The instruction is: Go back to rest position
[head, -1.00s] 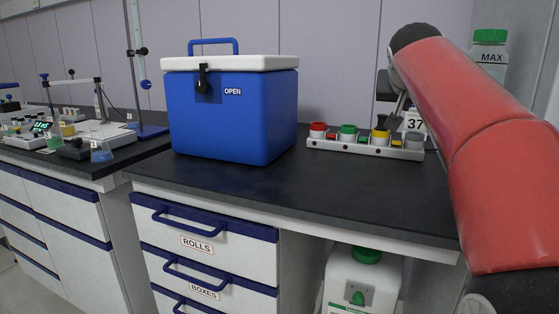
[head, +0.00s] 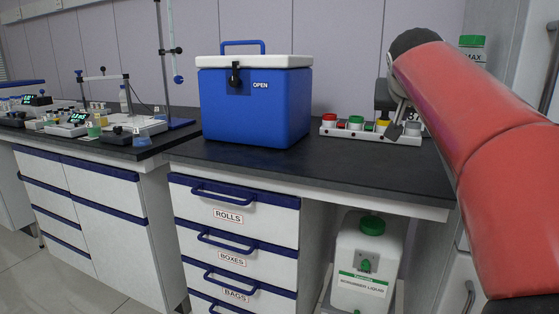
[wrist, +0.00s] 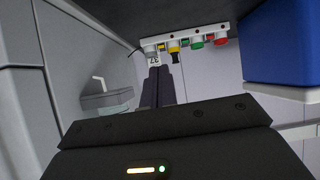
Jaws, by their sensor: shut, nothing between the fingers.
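My gripper (wrist: 160,72) shows in the wrist view as two dark fingers close together, with nothing between them. In the head view my red arm reaches in from the right and hides most of the gripper. The arm's end is over the right part of the dark counter (head: 330,168), near a white rail of coloured caps (head: 352,134). The wrist view is turned over, and the rail (wrist: 150,43) lies beyond the fingertips there. I cannot tell the exact gap between them.
A blue cooler box (head: 255,108) with a shut white lid stands on the counter. Drawers (head: 237,200) and a white canister (head: 365,265) are below. A bench with lab devices (head: 90,122) is at the left. Clear floor (head: 85,285) shows at the lower left.

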